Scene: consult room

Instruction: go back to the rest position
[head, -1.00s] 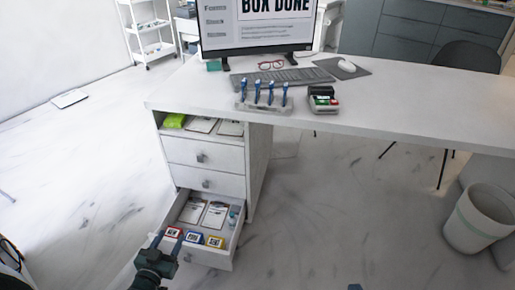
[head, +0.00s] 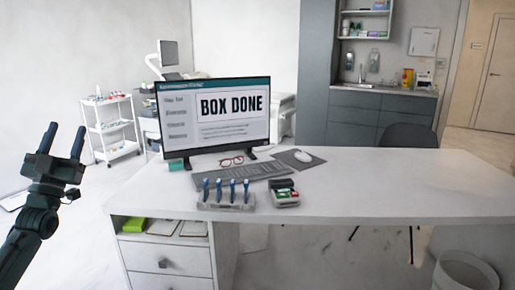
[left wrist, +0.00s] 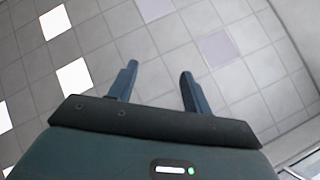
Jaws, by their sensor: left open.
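My left gripper (head: 63,142) is raised at the left of the head view, fingers pointing up, open and empty. It is left of the desk and apart from everything. In the left wrist view its two fingers (left wrist: 158,88) stand apart with nothing between them, against a grey tiled surface with bright panels. My right gripper is not in view.
The white desk (head: 400,190) carries a monitor (head: 215,115) reading BOX DONE, a keyboard (head: 245,172), a rack of blue-topped items (head: 226,195) and a small device (head: 285,197). A white trolley (head: 110,127) stands behind left. A bin (head: 466,272) is at lower right.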

